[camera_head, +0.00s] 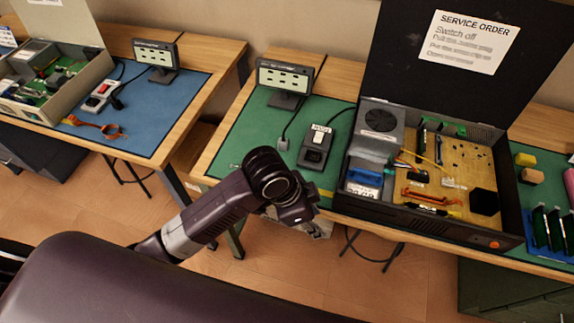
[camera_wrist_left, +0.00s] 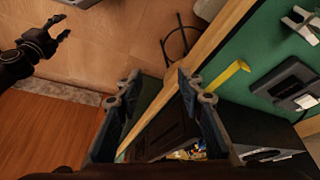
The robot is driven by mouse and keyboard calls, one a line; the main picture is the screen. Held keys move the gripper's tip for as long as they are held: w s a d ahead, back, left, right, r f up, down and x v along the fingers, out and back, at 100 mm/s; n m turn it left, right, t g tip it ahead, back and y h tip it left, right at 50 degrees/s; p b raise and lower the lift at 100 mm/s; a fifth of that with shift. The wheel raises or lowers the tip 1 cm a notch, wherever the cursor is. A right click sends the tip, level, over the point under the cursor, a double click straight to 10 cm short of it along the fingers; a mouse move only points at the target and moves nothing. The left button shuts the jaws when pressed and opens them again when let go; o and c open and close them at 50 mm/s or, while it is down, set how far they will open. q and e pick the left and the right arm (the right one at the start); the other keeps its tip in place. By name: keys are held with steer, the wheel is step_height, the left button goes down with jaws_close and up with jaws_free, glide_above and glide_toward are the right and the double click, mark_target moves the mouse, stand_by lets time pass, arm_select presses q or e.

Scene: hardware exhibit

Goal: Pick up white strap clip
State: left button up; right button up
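A small whitish clip-like piece (camera_wrist_left: 300,24) lies on the green mat at the upper right of the left wrist view. In the head view a tiny pale piece (camera_head: 235,166) on the mat's left front part seems to be the same one. My left gripper (camera_wrist_left: 162,86) is open and empty, with its fingers over the table's front edge, apart from the clip. In the head view my left gripper (camera_head: 300,212) hangs in front of the table, its fingertips unclear. My right gripper (camera_wrist_left: 62,28) shows at the wrist view's upper left, fingers apart and empty.
A black switch box (camera_head: 316,146) and a small display (camera_head: 284,78) stand on the green mat (camera_head: 262,125). An open black case (camera_head: 400,210) full of parts stands to their right. Another table with a blue mat (camera_head: 150,118) is at the left.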

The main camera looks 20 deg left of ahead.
arm_select(q)
steer(key=w+a+r+m, duration=0.1)
steer(key=w, duration=0.1)
steer(key=w+a+r+m+g+y, duration=0.1)
steer(key=w+m, duration=0.1)
steer(key=w+a+r+m+y, duration=0.1)
steer(key=w+a, duration=0.1)
steer(key=shift+w+m, duration=0.1)
steer(key=shift+m, duration=0.2)
steer(key=w+a+r+m+g+y, duration=0.1)
steer(key=w+a+r+y, duration=0.1)
steer(key=w+a+r, duration=0.4)
steer(key=f, duration=0.3)
steer(key=a+f+p, duration=0.1)
steer(key=f, duration=0.1)
steer(key=s+f+p, duration=0.1)
steer(key=f, duration=0.2)
steer(key=shift+a+f, duration=0.2)
steer(key=shift+f, duration=0.65)
steer(key=c, duration=0.8)
arm_select(e)
steer(key=shift+w+a+r, duration=0.1)
steer(key=shift+w+r, duration=0.15)
steer(key=shift+r, duration=0.25)
steer(key=shift+w+a+r, duration=0.1)
steer(key=shift+w+r, duration=0.1)
steer(key=shift+r, duration=0.3)
